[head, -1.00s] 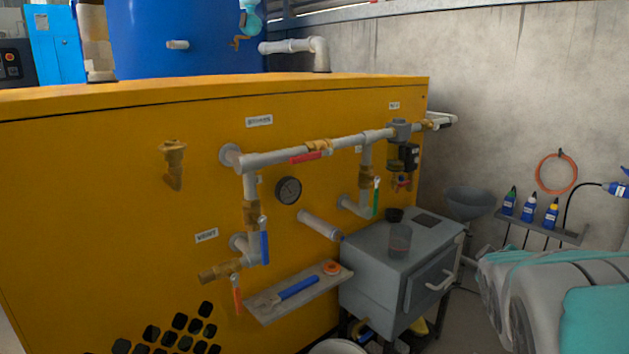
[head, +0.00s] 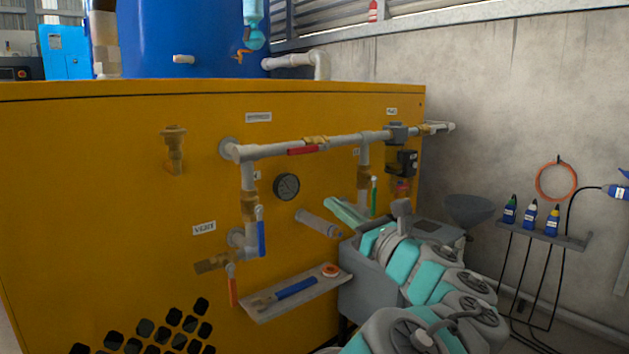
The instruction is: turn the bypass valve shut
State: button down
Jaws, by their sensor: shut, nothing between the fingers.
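Several lever valves sit on the pipework of the yellow panel, and I cannot read which label marks the bypass valve. A red lever (head: 303,151) lies along the upper horizontal pipe. A green lever (head: 374,196) hangs along the right vertical pipe. A blue lever (head: 261,232) hangs along the left vertical pipe. An orange-red lever (head: 233,291) hangs from the low brass outlet under the VENT label. My gripper (head: 347,212) is close to the green lever in the picture, shut and empty. Whether it touches the lever is unclear, and my arm partly hides its tips.
A grey box (head: 362,292) stands below the right pipe, largely behind my arm. A shelf (head: 260,313) with a blue-handled tool (head: 290,289) and an orange ring juts from the panel. A gauge (head: 287,187) and a pipe stub (head: 318,223) are left of my gripper.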

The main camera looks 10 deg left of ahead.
aim_at(310, 149)
jog(key=w+a+r+p, duration=0.1)
jog(key=w+a+r, duration=0.5)
jog(key=a, duration=0.1)
jog(key=shift+a+r, duration=0.2)
jog(key=shift+r, duration=0.05)
jog(key=shift+s+a+r+m+b, duration=0.1)
jog(key=shift+r+m+b, duration=0.35)
jog(key=shift+m, duration=0.35)
dwell(0.4)
